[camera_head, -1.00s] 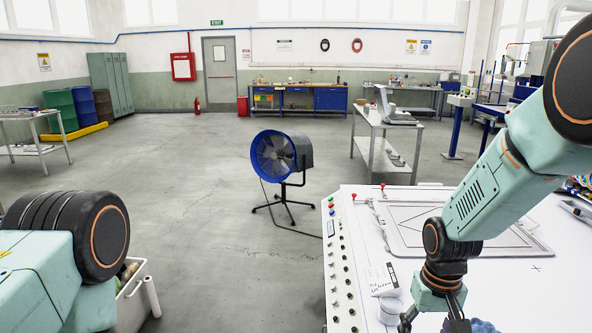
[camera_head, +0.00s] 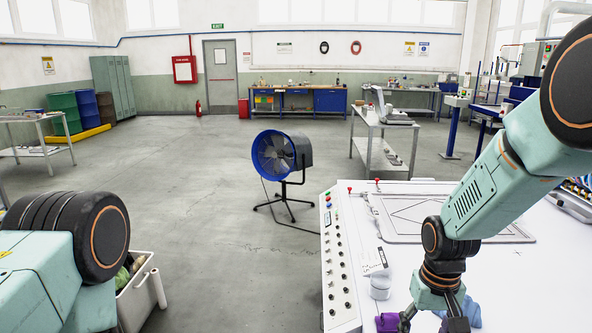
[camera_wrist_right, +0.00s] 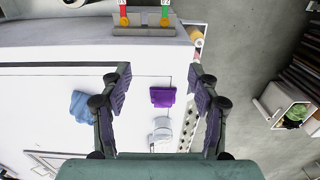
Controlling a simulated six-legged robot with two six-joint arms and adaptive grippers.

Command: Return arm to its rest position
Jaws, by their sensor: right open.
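My right gripper (camera_head: 436,322) hangs low over the white gantry table (camera_head: 500,285) at the lower right of the head view, its fingertips cut off by the frame edge. In the right wrist view the two fingers (camera_wrist_right: 160,80) are spread apart with nothing gripped.
A white jar (camera_head: 380,287) and a blue cloth-like item (camera_head: 470,312) lie near the right gripper. A framed plate (camera_head: 440,217) lies farther back. A blue fan (camera_head: 277,157) stands on open floor. A white bin (camera_head: 140,295) is beside my left arm.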

